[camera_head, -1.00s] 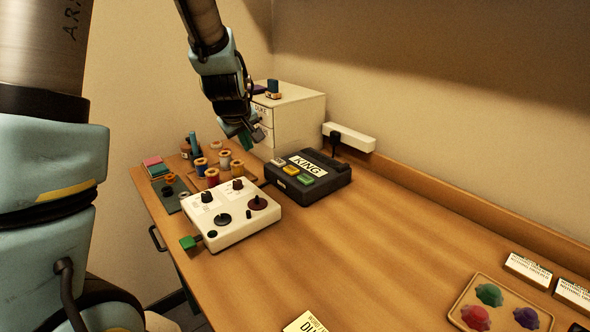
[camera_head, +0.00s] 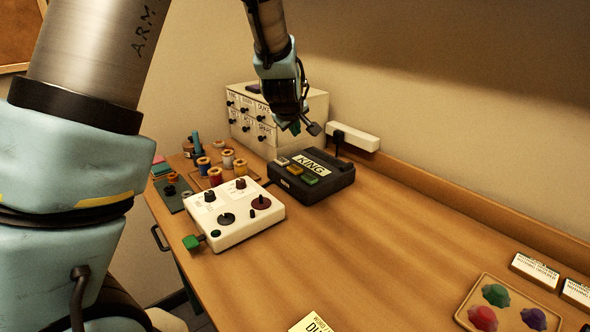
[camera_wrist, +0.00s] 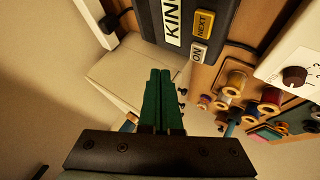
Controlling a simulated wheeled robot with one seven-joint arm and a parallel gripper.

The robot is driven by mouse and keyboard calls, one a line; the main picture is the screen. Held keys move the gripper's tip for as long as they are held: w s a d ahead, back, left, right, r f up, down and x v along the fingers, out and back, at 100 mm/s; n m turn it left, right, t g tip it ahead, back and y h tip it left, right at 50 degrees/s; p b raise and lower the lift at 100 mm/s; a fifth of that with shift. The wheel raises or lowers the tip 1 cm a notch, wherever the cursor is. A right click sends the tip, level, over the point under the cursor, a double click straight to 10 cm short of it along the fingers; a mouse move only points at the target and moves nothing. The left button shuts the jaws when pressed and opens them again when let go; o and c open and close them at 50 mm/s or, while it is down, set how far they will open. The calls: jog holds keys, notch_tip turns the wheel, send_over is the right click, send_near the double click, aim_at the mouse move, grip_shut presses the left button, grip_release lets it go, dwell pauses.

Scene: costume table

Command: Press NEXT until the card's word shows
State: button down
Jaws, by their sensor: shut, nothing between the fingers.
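The black word box (camera_head: 338,178) stands at the back of the table, its display reading KING. It has a white ON button (camera_wrist: 198,53), a yellow NEXT button (camera_wrist: 204,24) and a green button (camera_head: 310,180). A yellow card (camera_head: 308,324) at the bottom edge of the head view is cut off; only "DU" of its large word shows. My gripper (camera_head: 302,130) is shut and empty, in the air above and behind the box. In the wrist view its green fingers (camera_wrist: 163,78) are together, apart from the buttons.
A white control panel (camera_head: 232,219) stands left of the box, with thread spools (camera_head: 227,160) behind it. A drawer cabinet (camera_head: 316,104) and a white power strip (camera_head: 352,136) are at the back. A tray (camera_head: 470,310) of coloured pieces is at right. The table's middle is clear.

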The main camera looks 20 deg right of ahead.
aim_at(295, 170)
jog(key=shift+f+b, duration=3.3)
jog(key=shift+f, duration=0.95)
jog(key=shift+f, duration=0.1)
jog(key=shift+f+b, duration=0.3)
jog(key=shift+b, duration=0.05)
jog(key=shift+f+b, duration=0.4)
jog(key=shift+f, duration=0.1)
jog(key=shift+r+p, duration=0.75)
jog(key=shift+r, duration=0.15)
jog(key=shift+r, duration=0.1)
jog(key=shift+r+p, duration=2)
jog(key=shift+r, duration=0.45)
